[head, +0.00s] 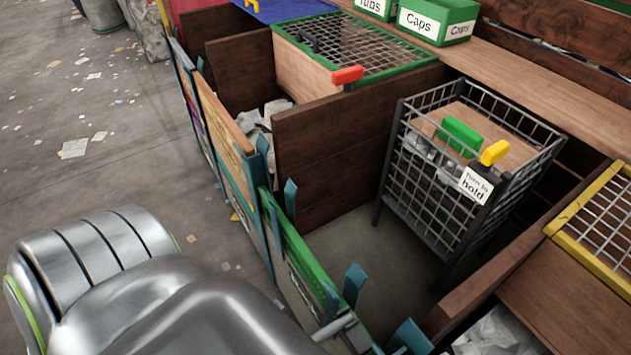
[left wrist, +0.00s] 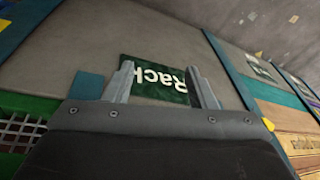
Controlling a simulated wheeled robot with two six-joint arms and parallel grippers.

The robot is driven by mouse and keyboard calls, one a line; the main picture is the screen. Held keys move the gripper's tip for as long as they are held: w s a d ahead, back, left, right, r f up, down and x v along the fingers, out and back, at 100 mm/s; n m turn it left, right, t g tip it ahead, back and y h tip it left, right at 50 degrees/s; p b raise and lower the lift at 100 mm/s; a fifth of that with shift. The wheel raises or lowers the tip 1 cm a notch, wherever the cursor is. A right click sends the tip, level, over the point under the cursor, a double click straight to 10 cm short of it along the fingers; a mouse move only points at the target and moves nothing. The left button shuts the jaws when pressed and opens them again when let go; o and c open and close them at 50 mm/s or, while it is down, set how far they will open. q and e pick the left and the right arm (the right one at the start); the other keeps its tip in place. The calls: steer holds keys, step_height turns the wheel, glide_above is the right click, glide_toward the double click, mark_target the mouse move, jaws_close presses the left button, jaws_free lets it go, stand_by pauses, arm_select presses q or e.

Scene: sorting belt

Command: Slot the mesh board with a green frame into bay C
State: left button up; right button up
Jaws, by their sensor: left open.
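A board with a green top edge (head: 300,255) stands between blue posts at the open front of the middle bay. Its face is mostly turned away, so I cannot tell whether it is mesh. In the left wrist view a green-framed mesh (left wrist: 20,132) shows at the lower left edge, partly cut off. In the head view my arm mostly hides the gripper. No bay letter is readable. My right gripper is not in view.
A wire cage trolley (head: 430,195) with a "hold" tag stands in the middle bay. A green-framed mesh lid (head: 380,70) covers a crate behind, and a yellow-framed mesh (head: 608,225) lies at right. Brown partitions (head: 340,135) divide the bays. Littered floor (head: 140,170) is open at left.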

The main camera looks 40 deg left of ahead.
arm_select(q)
step_height(320, 180, up, 12)
steer(key=w+f+m+p, duration=0.1)
steer(key=w+p, duration=0.1)
steer(key=w, duration=0.1)
step_height(320, 180, up, 12)
steer(key=f+m+g+p, duration=0.1)
steer(key=m+g, duration=0.1)
steer(key=m, duration=1.9)
glide_above(310, 258)
steer(key=d, duration=0.2)
steer(key=f, duration=0.5)
steer(key=a+f, duration=0.1)
steer(key=f, duration=0.4)
steer(key=a+f+b, duration=0.1)
steer(key=f, duration=0.5)
steer(key=shift+a, duration=0.1)
